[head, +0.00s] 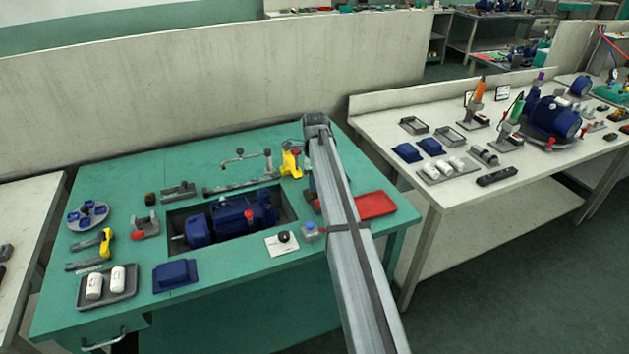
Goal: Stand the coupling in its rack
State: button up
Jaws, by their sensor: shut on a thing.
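My arm (350,240) rises from the bottom edge to a joint at the back of the green table. My gripper does not show; it is hidden behind the arm or out of sight. I cannot make out the coupling for sure. I cannot tell for sure which item is its rack. A small grey block-like holder (178,191) stands behind the table's recess, and a grey bracket with a red part (145,227) stands left of it. A blue pump (230,217) lies in the recess.
The green table (240,292) also bears a tray with two white cylinders (107,300), a blue block (176,275), a round grey dish (88,228), yellow-handled tools (290,162) and a red tray (376,204). A white bench (385,120) with more parts stands to the right.

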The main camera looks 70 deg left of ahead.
dwell(0.3)
jog(key=o, duration=1)
jog(key=shift+c, duration=0.2)
jog(key=shift+r, duration=0.1)
jog(key=shift+r, duration=2.85)
